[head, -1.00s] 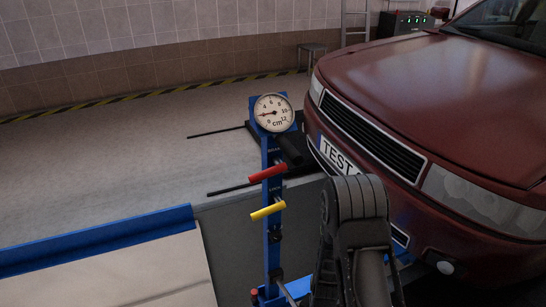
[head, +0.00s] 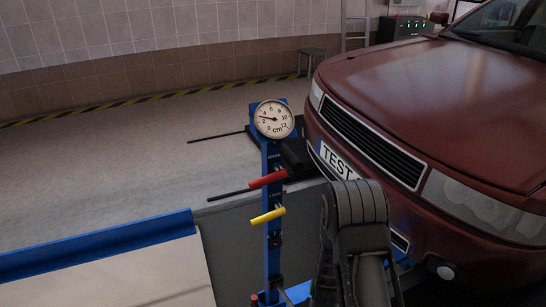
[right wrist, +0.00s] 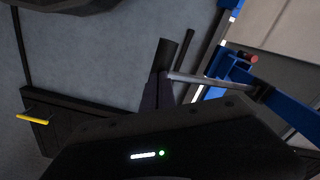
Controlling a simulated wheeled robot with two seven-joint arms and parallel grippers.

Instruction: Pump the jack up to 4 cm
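The jack's blue post (head: 271,170) stands upright in front of the car and carries a round white cm gauge (head: 274,119). Its needle points left and slightly up, a little above the 2. Below it are a red lever (head: 267,180) and a yellow lever (head: 267,216). In the right wrist view a silver pump lever (right wrist: 215,82) runs from the blue frame to a dark grip (right wrist: 167,56). My right gripper (right wrist: 160,88) appears shut on that grip; its fingertips are dark and partly hidden. My right arm hides it in the head view. My left gripper is out of view.
A red car (head: 430,110) with a TEST plate (head: 337,161) fills the right side, close to the post and my right arm. A blue rail (head: 95,243) crosses the lower left. Open grey floor (head: 130,160) lies at left; a stool (head: 311,56) stands behind.

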